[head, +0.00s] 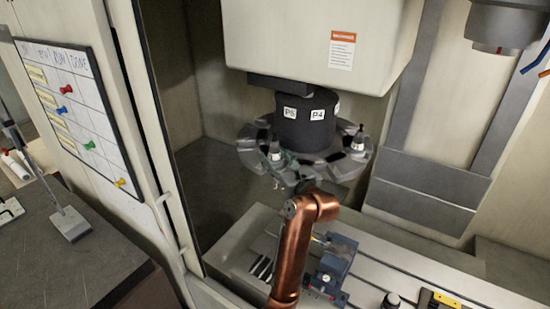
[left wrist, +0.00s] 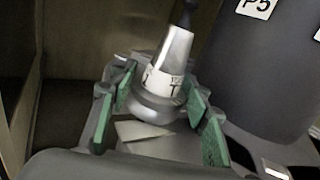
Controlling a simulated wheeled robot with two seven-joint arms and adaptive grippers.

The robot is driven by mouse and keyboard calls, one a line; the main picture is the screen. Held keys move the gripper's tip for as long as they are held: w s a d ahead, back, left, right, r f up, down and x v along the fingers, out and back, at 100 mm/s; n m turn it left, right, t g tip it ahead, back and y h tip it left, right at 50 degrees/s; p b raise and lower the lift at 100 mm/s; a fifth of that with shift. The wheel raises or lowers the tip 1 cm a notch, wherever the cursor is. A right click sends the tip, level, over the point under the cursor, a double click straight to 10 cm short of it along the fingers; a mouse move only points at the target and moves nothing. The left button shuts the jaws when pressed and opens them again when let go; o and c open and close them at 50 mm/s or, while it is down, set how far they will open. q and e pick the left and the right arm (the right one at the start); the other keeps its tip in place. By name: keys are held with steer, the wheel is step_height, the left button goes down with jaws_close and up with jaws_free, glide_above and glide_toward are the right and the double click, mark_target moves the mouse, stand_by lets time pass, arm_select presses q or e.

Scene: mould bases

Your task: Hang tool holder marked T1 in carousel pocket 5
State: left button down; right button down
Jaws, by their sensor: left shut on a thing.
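The tool holder (left wrist: 172,62) has a silver cone, a dark knob on top and a white band on which a T shows; the rest of the mark is unclear. In the left wrist view it stands slightly tilted between the green finger pads of my left gripper (left wrist: 160,115), which is shut on it. In the head view the holder (head: 275,151) and my left gripper (head: 282,166) are at the front left of the carousel (head: 252,140), near label P5 (head: 289,113). The fingers cover pocket 5, so I cannot tell whether the holder is seated. My right gripper is out of view.
Another tool holder (head: 358,141) hangs at the carousel's right side. The machine head casing (head: 310,40) is above. A blue vise (head: 333,265) stands on the machine bed below. The door frame (head: 165,150) and a whiteboard (head: 75,105) are on the left.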

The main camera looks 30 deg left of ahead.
mark_target(278, 160)
arm_select(q)
steer(key=c, duration=1.1)
jaws_free()
steer(key=shift+s, duration=0.1)
steer(key=shift+o, duration=0.5)
steer(key=shift+f, duration=0.25)
steer(key=shift+v, duration=4)
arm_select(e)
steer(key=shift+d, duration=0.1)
arm_select(q)
steer(key=shift+r, duration=0.25)
